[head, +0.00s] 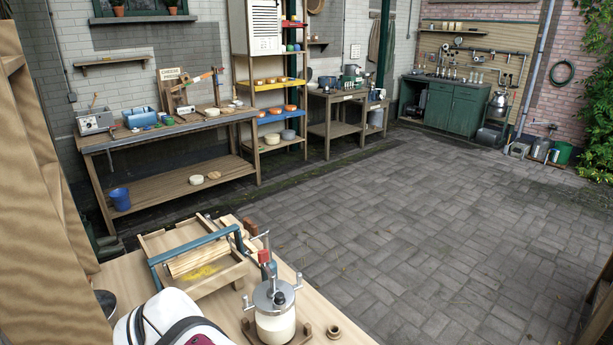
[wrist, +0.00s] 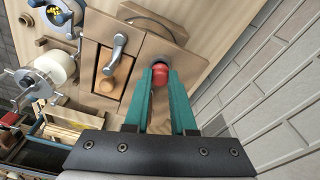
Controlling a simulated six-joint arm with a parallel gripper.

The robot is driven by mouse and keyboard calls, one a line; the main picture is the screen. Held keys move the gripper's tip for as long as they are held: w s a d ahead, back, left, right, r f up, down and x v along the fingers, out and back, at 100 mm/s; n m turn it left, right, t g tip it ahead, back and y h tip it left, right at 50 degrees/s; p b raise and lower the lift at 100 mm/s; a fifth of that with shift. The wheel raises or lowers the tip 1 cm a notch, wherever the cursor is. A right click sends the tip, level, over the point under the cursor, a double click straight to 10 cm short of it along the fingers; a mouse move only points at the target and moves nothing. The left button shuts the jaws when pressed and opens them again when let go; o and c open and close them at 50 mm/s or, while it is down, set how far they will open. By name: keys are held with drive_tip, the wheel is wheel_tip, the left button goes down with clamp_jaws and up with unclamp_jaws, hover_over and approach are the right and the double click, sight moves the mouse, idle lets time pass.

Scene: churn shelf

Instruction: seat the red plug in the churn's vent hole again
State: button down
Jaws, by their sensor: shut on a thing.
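In the wrist view, my gripper (wrist: 160,73) has its two teal fingers shut on the red plug (wrist: 160,75). The fingers point at a wooden box-like body, which looks like the churn (wrist: 136,54). In the head view, I cannot make out my gripper, the plug or the churn.
A white jar with a metal clamp lid (head: 276,318) stands on the light wooden table (head: 112,278), left of the churn in the wrist view (wrist: 58,68). A wooden tray with a blue bar (head: 195,255) stands behind it. A brick wall (wrist: 265,85) fills the wrist view's right.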

drive_tip(key=shift+f, duration=0.45)
drive_tip(key=shift+r, duration=0.1)
drive_tip(key=c, duration=0.7)
unclamp_jaws()
drive_tip(key=c, duration=0.3)
drive_tip(key=shift+c, duration=0.2)
wheel_tip(320, 180, up, 7)
drive_tip(key=shift+s+d, duration=0.2)
drive_tip(key=shift+d, duration=0.25)
